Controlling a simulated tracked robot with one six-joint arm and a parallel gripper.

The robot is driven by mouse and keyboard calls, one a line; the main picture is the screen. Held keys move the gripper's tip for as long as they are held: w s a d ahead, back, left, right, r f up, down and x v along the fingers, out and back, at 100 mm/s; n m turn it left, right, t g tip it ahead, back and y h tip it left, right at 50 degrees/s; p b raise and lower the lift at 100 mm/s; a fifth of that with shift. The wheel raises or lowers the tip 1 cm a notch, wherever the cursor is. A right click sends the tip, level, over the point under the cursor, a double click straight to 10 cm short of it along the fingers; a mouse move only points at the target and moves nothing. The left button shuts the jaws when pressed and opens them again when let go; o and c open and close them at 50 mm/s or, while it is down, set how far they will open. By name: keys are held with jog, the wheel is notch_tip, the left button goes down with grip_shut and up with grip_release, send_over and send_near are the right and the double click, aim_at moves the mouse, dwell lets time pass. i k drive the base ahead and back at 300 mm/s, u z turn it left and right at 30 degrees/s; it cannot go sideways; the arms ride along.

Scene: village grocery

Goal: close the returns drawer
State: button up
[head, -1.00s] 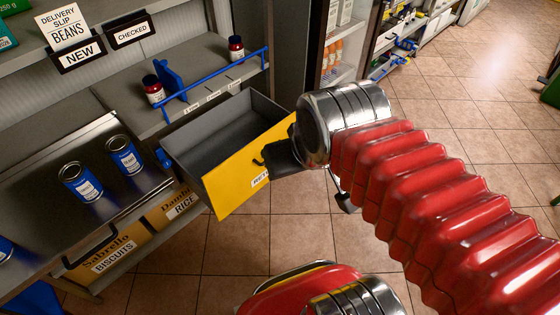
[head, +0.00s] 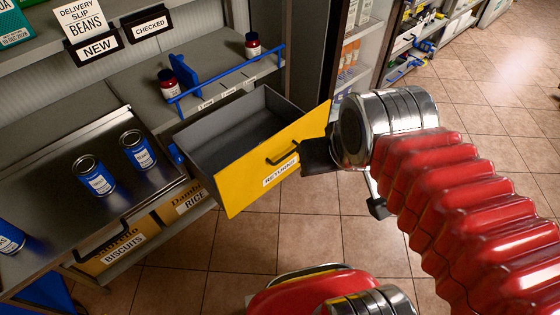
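The returns drawer (head: 246,182) stands pulled out below the shelf, its grey inside open and apparently empty. Its yellow front carries a white RETURNS label (head: 281,170) and a dark bar handle (head: 283,152). My gripper (head: 316,155) is a dark shape at the right side of the yellow front, just right of the handle. It looks apart from the handle; whether it touches the front I cannot tell. My wrist hides most of it, so its finger opening does not show.
Blue cans (head: 95,176) stand on the metal counter (head: 60,200) at left. Two red jars (head: 168,83) stand on the shelf above, behind a blue rail (head: 232,76). BISCUITS and RICE boxes (head: 125,247) sit below. The tiled floor (head: 240,240) before the drawer is clear.

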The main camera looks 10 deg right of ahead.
aim_at(222, 149)
jog(key=i, duration=1)
jog(key=u, duration=0.05)
